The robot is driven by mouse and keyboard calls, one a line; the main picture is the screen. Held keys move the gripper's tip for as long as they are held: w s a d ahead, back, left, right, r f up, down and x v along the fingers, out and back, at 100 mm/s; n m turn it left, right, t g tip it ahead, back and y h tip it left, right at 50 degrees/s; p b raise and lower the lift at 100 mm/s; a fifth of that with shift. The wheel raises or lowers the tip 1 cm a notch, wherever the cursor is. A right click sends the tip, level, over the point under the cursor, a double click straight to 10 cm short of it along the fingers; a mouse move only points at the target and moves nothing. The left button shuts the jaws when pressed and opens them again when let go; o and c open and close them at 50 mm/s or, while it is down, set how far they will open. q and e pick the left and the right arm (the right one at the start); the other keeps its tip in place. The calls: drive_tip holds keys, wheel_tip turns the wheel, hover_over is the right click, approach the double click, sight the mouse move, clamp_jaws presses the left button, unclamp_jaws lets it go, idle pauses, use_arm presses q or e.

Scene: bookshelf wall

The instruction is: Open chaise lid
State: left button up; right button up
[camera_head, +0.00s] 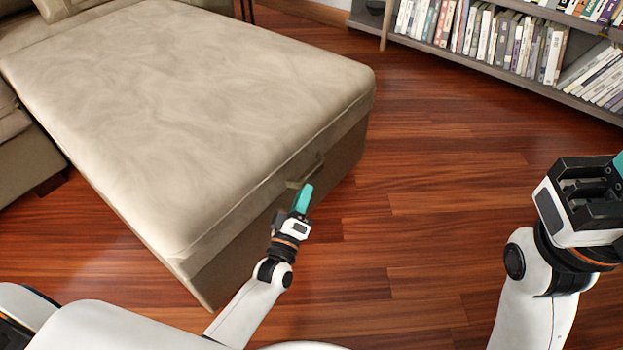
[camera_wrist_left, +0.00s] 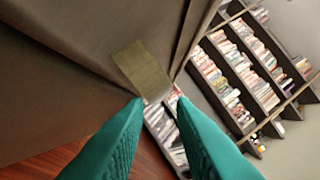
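The beige chaise lid (camera_head: 200,100) lies flat on its base (camera_head: 225,270). An olive fabric pull strap (camera_head: 314,172) hangs at the lid's front edge; it also shows in the left wrist view (camera_wrist_left: 143,66). My left gripper (camera_head: 304,196) is at the front of the chaise, right by the strap. In the left wrist view, its two teal fingers (camera_wrist_left: 160,101) are apart, with the strap's lower end at or just beyond the gap between the tips. I cannot tell whether they touch it. My right gripper (camera_head: 616,168) is at the right edge, its fingertips mostly cut off.
A bookshelf (camera_head: 480,62) full of books stands along the back right; it also shows in the left wrist view (camera_wrist_left: 262,88). Bare wood floor (camera_head: 430,190) lies between chaise and shelf. More sofa (camera_head: 22,160) adjoins at the left.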

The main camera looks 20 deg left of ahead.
sight(311, 173)
use_arm(q)
drive_tip(key=b+x, duration=0.2)
drive_tip(key=x, duration=0.4)
drive_tip(key=shift+w, duration=0.25)
drive_tip(key=shift+r, duration=0.1)
clamp_jaws()
